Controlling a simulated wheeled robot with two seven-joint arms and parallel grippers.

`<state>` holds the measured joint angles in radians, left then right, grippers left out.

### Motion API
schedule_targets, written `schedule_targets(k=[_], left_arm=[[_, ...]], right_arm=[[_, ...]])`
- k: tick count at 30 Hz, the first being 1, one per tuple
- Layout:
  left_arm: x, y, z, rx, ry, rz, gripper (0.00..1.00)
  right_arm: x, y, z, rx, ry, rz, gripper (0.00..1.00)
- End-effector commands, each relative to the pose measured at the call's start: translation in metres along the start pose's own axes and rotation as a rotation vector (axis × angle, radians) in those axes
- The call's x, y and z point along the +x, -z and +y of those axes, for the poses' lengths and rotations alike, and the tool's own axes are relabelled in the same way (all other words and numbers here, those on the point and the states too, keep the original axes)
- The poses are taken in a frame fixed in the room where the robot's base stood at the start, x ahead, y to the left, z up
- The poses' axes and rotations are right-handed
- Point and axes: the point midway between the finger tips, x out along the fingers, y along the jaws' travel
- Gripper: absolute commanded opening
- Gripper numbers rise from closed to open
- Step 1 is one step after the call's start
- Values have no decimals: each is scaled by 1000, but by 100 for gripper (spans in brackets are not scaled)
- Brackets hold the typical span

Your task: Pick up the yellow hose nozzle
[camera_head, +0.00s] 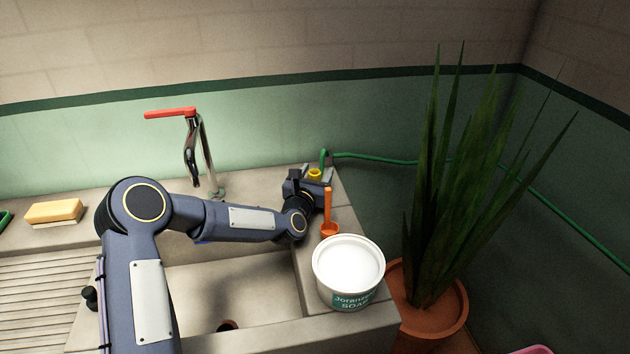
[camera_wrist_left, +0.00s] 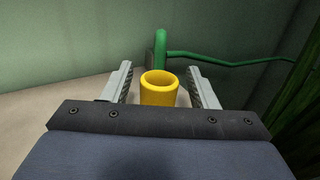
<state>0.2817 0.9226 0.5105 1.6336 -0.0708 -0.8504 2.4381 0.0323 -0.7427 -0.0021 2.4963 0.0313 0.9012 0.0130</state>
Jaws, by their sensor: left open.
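The yellow hose nozzle (camera_head: 315,174) stands at the back right corner of the sink counter, at the end of a green hose. In the left wrist view the nozzle (camera_wrist_left: 159,88) shows as a yellow cylinder with an open top. My left gripper (camera_head: 312,177) reaches across the sink to it. In the wrist view its two fingers (camera_wrist_left: 161,84) are apart, one on each side of the nozzle, with gaps visible between. The nozzle's lower part is hidden behind the gripper body. My right gripper is not in view.
An orange scoop (camera_head: 329,228) and a white soap tub (camera_head: 349,268) stand on the counter's right side, near my left wrist. A faucet (camera_head: 207,155) rises behind my arm. A sponge (camera_head: 54,212) lies left. A potted plant (camera_head: 431,300) stands right; the green hose (camera_head: 375,159) runs along the wall.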

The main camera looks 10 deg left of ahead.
Motion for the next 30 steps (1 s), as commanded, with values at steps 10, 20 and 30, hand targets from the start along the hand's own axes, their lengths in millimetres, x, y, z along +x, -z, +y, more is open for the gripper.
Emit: schedule_targets(k=[10,20,30], left_arm=[[14,1,1,0,-1,1,53],[13,1,1,0,-1,0,14],[13,-4,1,1,-1,-2,5]], right_arm=[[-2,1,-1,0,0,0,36],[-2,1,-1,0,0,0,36],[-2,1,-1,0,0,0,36]])
